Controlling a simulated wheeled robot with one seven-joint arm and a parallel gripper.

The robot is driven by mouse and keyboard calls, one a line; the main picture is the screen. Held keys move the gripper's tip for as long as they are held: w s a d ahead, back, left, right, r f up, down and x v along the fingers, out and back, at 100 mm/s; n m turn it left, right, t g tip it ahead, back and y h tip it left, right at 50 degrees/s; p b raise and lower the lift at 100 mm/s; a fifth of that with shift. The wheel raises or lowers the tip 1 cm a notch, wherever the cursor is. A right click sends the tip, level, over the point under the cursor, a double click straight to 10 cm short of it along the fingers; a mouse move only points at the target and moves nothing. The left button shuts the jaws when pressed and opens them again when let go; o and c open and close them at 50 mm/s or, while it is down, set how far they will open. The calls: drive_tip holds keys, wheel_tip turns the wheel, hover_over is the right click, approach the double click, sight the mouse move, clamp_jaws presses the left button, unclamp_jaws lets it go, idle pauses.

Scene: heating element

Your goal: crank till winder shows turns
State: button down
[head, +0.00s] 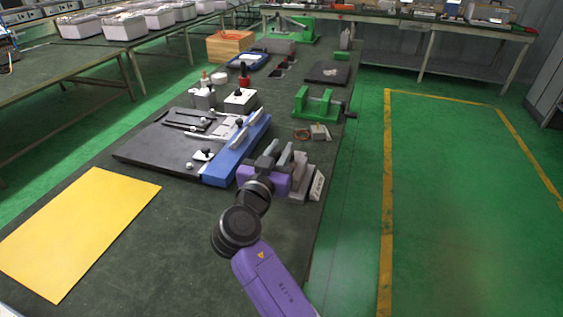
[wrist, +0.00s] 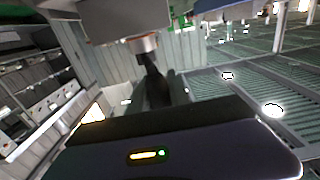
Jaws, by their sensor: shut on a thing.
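The winder (head: 301,184) is a grey unit near the right edge of the dark bench in the head view, with a pale label or display plate (head: 317,187) on its right side. No number on it can be read. My gripper (head: 280,158) is at the winder and partly hides it. In the wrist view a grey housing (wrist: 125,18) with a copper-coloured collar (wrist: 145,45) fills the top. A dark crank handle (wrist: 152,72) comes down from the collar, and my gripper (wrist: 165,92) is shut on it. The fingertips are dark and blurred.
A blue-edged black board (head: 150,145) with small fittings lies left of the winder. A green stand (head: 318,104) and a small pale block (head: 320,132) are behind it. A yellow sheet (head: 80,230) lies at the front left. The green floor on the right is clear.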

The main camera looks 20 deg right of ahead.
drive_tip(key=shift+d+h, duration=0.1)
drive_tip(key=shift+h, duration=0.2)
drive_tip(key=c, duration=1.2)
unclamp_jaws()
drive_tip(key=shift+c, duration=0.2)
drive_tip(key=b+v, duration=0.1)
drive_tip(key=v, duration=0.7)
drive_tip(key=shift+w+r, duration=0.1)
